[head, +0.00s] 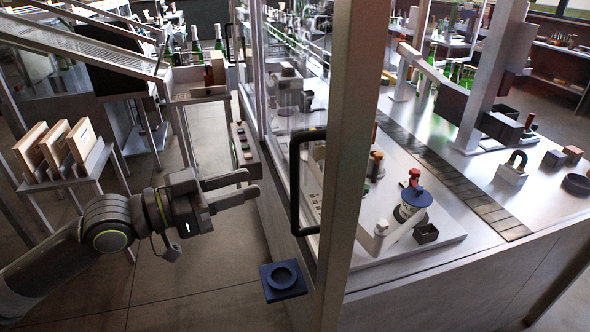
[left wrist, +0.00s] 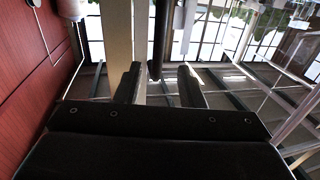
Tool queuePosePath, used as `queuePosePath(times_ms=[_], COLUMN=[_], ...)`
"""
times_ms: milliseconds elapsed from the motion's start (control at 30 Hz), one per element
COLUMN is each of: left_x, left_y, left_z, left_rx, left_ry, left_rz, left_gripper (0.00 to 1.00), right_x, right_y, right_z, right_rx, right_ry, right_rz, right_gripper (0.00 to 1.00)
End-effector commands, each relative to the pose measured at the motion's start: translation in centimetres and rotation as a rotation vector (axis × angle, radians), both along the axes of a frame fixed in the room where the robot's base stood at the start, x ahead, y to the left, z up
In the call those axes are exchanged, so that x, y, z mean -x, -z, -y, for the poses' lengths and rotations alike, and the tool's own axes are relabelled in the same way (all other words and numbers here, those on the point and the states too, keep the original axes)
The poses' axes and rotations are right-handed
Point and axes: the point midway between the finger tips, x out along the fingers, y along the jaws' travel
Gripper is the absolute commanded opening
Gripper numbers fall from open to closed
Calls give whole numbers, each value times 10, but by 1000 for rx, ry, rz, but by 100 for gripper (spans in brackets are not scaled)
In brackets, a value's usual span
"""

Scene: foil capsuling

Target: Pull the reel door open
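The reel door is a clear glass panel in a metal frame (head: 345,150) on the near side of the machine. It looks closed. A black upright bar handle (head: 294,185) stands out from its left face. My left gripper (head: 255,184) is level with the handle and to its left, fingers pointing at it, open and empty. A gap shows between fingertips and handle in the head view. In the left wrist view, a dark upright bar, seemingly the handle (left wrist: 160,35), lies ahead between the open fingers of my left gripper (left wrist: 160,85). My right gripper is out of view.
A blue square piece with a round recess (head: 283,281) is low beside the machine. A narrow shelf (head: 243,150) runs along its side beyond my gripper. A rack with wooden boxes (head: 55,145) stands at left. The floor between is clear.

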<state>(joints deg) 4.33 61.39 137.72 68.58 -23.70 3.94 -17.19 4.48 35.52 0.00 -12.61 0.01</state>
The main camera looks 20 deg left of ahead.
Motion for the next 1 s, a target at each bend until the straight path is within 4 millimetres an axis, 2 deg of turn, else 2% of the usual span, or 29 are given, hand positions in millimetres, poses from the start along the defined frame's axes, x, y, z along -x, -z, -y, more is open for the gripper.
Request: queuePosePath(times_ms=[1000], left_x=[-57], left_y=[-3], left_z=[58], left_rx=[6], left_ry=[4], left_rz=[-1], left_gripper=[35], right_x=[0], right_y=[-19], right_z=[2], right_rx=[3], right_ry=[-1], right_rz=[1], right_gripper=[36])
